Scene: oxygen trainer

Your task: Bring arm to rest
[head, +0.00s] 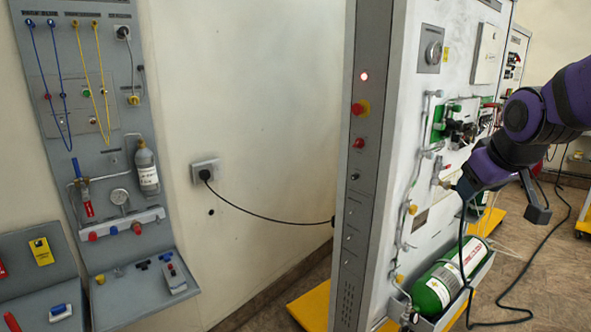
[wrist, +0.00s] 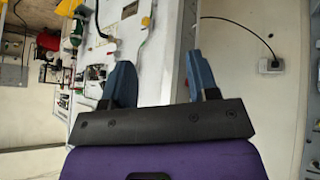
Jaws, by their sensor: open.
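My arm, purple and black, reaches in from the right edge in the head view. My gripper (head: 457,185) is in front of the white face of the trainer cabinet (head: 423,88), above the green oxygen cylinder (head: 447,276). In the wrist view my gripper (wrist: 160,82) shows two blue fingers set wide apart with nothing between them. The cabinet's white face and grey side lie beyond the fingers. Whether a fingertip touches the cabinet's fittings cannot be told from the head view.
A grey wall panel (head: 75,140) with cables, a gauge and a small bottle hangs at left. A black cable runs from the wall socket (head: 206,171) to the cabinet. Yellow base feet (head: 312,306) stick out below. A loose black cable hangs near my arm.

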